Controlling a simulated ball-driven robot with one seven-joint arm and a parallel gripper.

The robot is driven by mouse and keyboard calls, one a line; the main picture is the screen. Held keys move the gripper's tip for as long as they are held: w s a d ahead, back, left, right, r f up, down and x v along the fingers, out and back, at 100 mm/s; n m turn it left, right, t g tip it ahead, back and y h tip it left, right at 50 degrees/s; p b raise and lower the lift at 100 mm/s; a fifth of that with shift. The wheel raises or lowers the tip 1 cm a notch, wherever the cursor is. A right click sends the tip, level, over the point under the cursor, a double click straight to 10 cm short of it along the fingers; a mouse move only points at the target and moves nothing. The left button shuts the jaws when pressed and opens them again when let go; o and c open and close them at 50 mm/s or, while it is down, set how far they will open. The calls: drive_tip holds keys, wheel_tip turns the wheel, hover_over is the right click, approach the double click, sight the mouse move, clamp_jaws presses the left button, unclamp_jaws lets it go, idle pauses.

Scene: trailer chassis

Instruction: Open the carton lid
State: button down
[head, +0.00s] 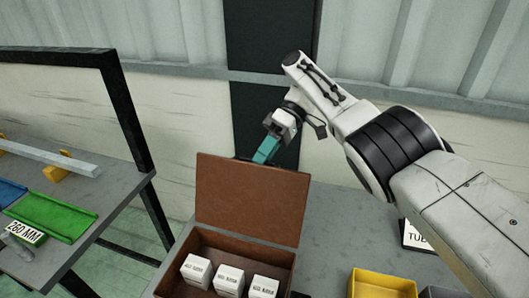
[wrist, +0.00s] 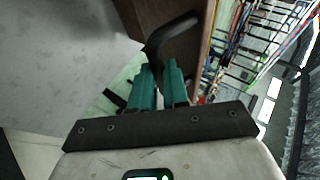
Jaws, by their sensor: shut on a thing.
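The brown carton (head: 172,270) stands on the grey table at the bottom of the head view. Its lid (head: 245,203) is raised and stands roughly upright at the far side. My gripper (head: 264,152) is behind the lid's top edge, with its teal fingers pointing down to the left. In the wrist view my gripper (wrist: 160,75) is shut on a dark curved handle (wrist: 172,34) beside the brown lid (wrist: 138,14). Several white labelled boxes (head: 229,280) stand inside the carton.
A yellow bin (head: 382,284) and a labelled sign (head: 415,237) are to the carton's right. On the left, a separate bench (head: 110,185) with a black frame (head: 128,110) holds a green tray (head: 50,213).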

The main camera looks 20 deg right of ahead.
drive_tip(key=shift+s+d+f, duration=0.1)
drive_tip(key=shift+d+f, duration=0.05)
drive_tip(key=shift+f, duration=0.5)
drive_tip(key=c, duration=1.2)
unclamp_jaws()
drive_tip(key=shift+o, duration=0.4)
drive_tip(key=shift+w+r, duration=0.1)
drive_tip(key=shift+w, duration=0.1)
drive_tip(key=shift+r, duration=0.15)
